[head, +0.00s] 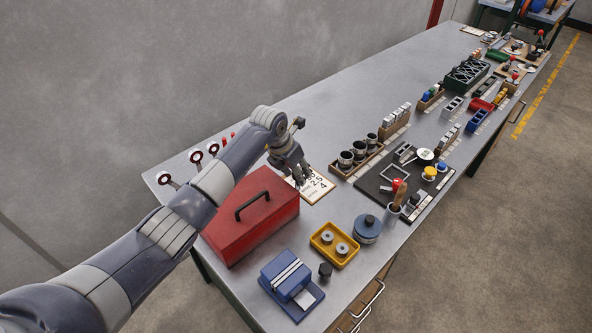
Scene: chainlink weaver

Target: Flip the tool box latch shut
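The red tool box (255,228) sits on the near left part of the metal bench. Its lid looks closed, with a black handle (252,204) on top. I cannot make out the latch. My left arm reaches in from the left, across the box's far left side. My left gripper (299,182) points down just beyond the box's far right corner, above a white number card (318,187). Its fingers are too small to tell whether they are open or shut, and I see nothing held. My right gripper is not in view.
Several red-and-white round-headed pieces (196,156) stand behind my arm. A blue device (287,274), a yellow tray (335,246) and a blue round tin (367,229) stand in front of the box. A wooden cup tray (356,160) is to the right. The bench's back strip is clear.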

